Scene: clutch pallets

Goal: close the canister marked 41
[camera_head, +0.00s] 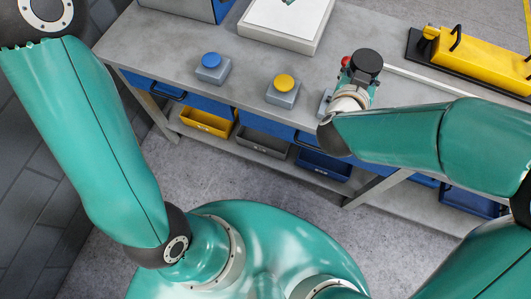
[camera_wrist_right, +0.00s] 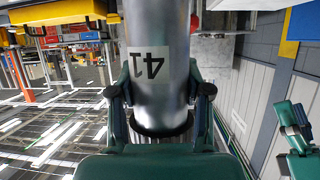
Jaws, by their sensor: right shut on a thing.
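The canister marked 41 (camera_wrist_right: 158,88) is a silver cylinder with a white label, which appears upside down in the right wrist view. A black band or cap rings its end nearest my palm. My right gripper (camera_wrist_right: 160,100) has a finger on each side of the canister and is shut on it. In the head view the right gripper (camera_head: 356,84) is over the bench's front edge, with a round black top (camera_head: 367,61) beside it that looks like the canister's. I cannot tell whether that top is fully seated.
On the grey bench (camera_head: 165,45) stand a grey box with a blue knob (camera_head: 211,60) and one with a yellow knob (camera_head: 284,82). A white tray (camera_head: 270,38) lies behind them. A yellow device (camera_head: 475,62) stands at right. Bins (camera_head: 206,122) sit below.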

